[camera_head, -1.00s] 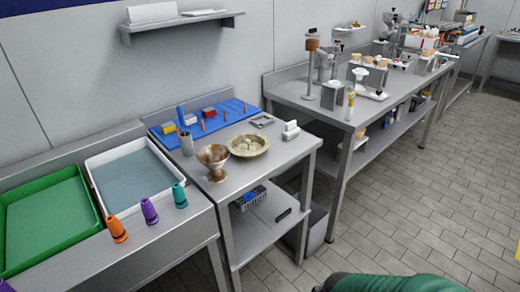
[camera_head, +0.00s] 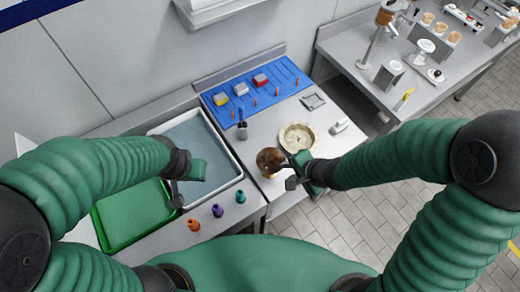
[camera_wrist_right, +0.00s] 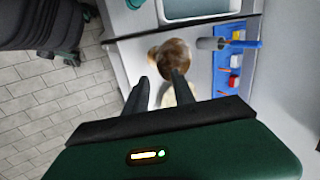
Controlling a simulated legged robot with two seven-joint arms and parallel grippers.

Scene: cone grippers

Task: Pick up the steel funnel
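The steel funnel (camera_head: 269,159), bowl-shaped with brownish reflections, stands on the steel table beside a pale round dish (camera_head: 298,137). My right gripper (camera_head: 287,176) is at the funnel's lower right side in the head view, partly covering it. In the right wrist view the funnel (camera_wrist_right: 172,55) lies just ahead of the gripper (camera_wrist_right: 160,76), whose two fingers are apart. The right-hand finger overlaps the funnel's lower edge; I cannot tell whether they touch. The funnel's stem is mostly hidden. My left gripper (camera_head: 176,187) is over the trays, its finger opening unclear.
White (camera_head: 234,177) and green (camera_head: 108,226) trays stand left. Orange (camera_head: 193,224), purple (camera_head: 217,210) and teal (camera_head: 240,196) cones line the front edge.

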